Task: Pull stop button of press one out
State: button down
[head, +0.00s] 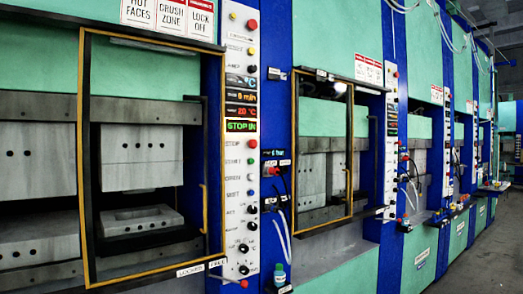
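The nearest press (150,45) fills the left of the head view, with a white control panel (238,215) on its right side. A green-lit display (241,127) on the panel reads "STOP IN". Just below it, a red button (252,144) sits beside a label that seems to read "STOP". Another red button (252,24) is at the top of the panel, and a third (243,283) is at its bottom. I cannot tell from this view how far any button stands out. No press number is legible. My gripper is not in view.
A yellow-framed guard (82,160) with a handle (204,208) stands before the nearest press opening. A small bottle (279,274) stands right of the panel. More presses, the second with its own panel (390,150), recede rightward. Grey floor (485,255) is clear at the right.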

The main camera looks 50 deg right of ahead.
aim_at(253, 143)
jog(key=z, duration=4.55)
jog(key=i, duration=0.1)
jog(key=u, duration=3.15)
jog(key=k, duration=0.9)
jog(key=u, duration=0.2)
jog(key=i, duration=0.75)
jog(key=z, duration=0.05)
